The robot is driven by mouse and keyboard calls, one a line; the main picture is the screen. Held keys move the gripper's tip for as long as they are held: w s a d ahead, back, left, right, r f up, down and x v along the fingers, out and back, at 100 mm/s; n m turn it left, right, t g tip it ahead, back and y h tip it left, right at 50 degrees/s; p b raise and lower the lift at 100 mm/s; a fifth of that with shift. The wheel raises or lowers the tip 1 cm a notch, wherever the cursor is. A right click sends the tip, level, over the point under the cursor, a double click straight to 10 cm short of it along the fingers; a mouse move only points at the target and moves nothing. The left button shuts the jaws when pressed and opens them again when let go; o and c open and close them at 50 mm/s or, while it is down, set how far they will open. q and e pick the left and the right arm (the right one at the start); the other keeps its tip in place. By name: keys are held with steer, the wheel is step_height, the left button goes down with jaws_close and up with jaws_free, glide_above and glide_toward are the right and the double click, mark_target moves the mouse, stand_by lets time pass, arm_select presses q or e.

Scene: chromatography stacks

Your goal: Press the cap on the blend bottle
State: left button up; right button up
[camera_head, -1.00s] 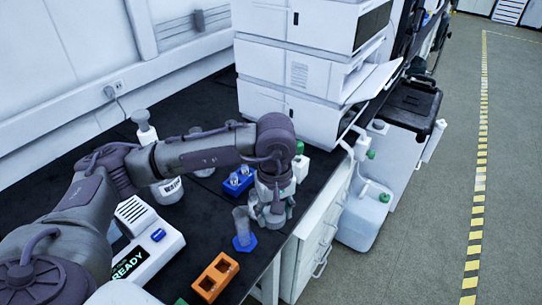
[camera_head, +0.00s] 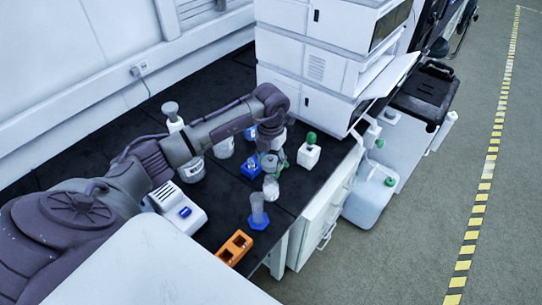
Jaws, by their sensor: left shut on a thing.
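A small clear bottle (camera_head: 271,188), which I take for the blend bottle, stands upright on the black bench near its front edge. My left gripper (camera_head: 270,166) points down just above and behind this bottle's top. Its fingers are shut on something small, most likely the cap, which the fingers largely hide. I cannot tell whether the cap touches the bottle's neck. My right gripper is out of view.
A clear cylinder on a blue base (camera_head: 258,211) and an orange rack (camera_head: 235,248) stand in front. A white bottle with a green cap (camera_head: 309,154) is to the right. A blue rack (camera_head: 250,170) is behind; the white instrument stack (camera_head: 318,70) rises beyond.

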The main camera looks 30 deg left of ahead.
arm_select(q)
step_height(320, 180, down, 6)
steer(key=b, duration=0.4)
stand_by(0.5)
steer(key=shift+f+b, duration=0.15)
steer(key=shift+b, duration=0.25)
stand_by(1.6)
steer(key=o, duration=1)
steer(key=shift+o, duration=0.6)
steer(key=shift+o, duration=1.4)
